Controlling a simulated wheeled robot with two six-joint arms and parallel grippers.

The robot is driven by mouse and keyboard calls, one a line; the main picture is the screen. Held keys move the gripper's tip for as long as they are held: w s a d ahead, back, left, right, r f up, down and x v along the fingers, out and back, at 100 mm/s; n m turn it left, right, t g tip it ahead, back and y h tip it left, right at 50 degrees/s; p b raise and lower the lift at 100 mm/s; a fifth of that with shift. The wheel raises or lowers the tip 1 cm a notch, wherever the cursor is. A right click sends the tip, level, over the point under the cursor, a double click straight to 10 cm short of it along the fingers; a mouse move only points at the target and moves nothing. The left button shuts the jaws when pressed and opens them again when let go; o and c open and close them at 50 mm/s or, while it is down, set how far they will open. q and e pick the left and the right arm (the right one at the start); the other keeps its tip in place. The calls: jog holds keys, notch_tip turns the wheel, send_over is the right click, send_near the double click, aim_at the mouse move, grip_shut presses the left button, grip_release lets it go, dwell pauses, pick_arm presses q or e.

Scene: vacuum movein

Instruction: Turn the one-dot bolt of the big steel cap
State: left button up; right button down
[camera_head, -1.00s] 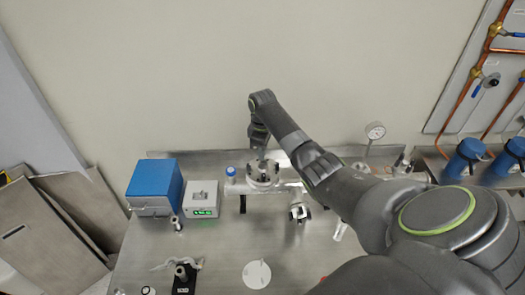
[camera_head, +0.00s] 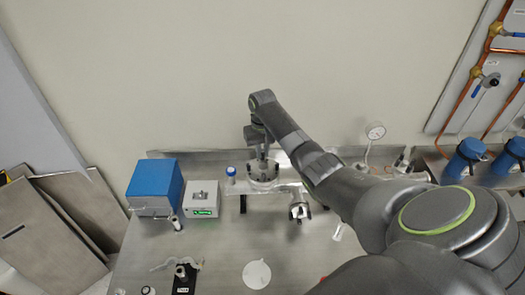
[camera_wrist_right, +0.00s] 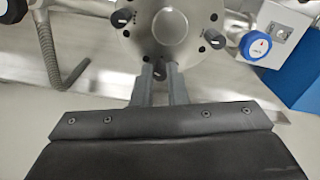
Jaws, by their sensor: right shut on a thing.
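The big steel cap (camera_head: 264,184) is a round flange on the pipework at the back of the bench. In the right wrist view the cap (camera_wrist_right: 170,27) shows its disc with a raised round centre and several dark bolt heads near its rim. My right gripper (camera_wrist_right: 160,76) is shut on a bolt (camera_wrist_right: 159,69) at the rim nearest the hand. Its dot marks are too small to read. In the head view the right gripper (camera_head: 263,157) is above the cap. My left gripper is not in view.
A blue box (camera_head: 154,187) and a grey device with a green display (camera_head: 202,198) stand left of the cap. A blue-topped valve (camera_wrist_right: 255,45) is beside it. A gauge (camera_head: 375,131) stands to the right.

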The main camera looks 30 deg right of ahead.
jog(key=m, duration=0.5)
jog(key=shift+m, duration=0.3)
jog(key=m, duration=0.5)
jog(key=shift+m, duration=0.3)
jog(key=c, duration=1.4)
grip_release()
jog(key=shift+c, duration=0.2)
jog(key=shift+r, duration=0.1)
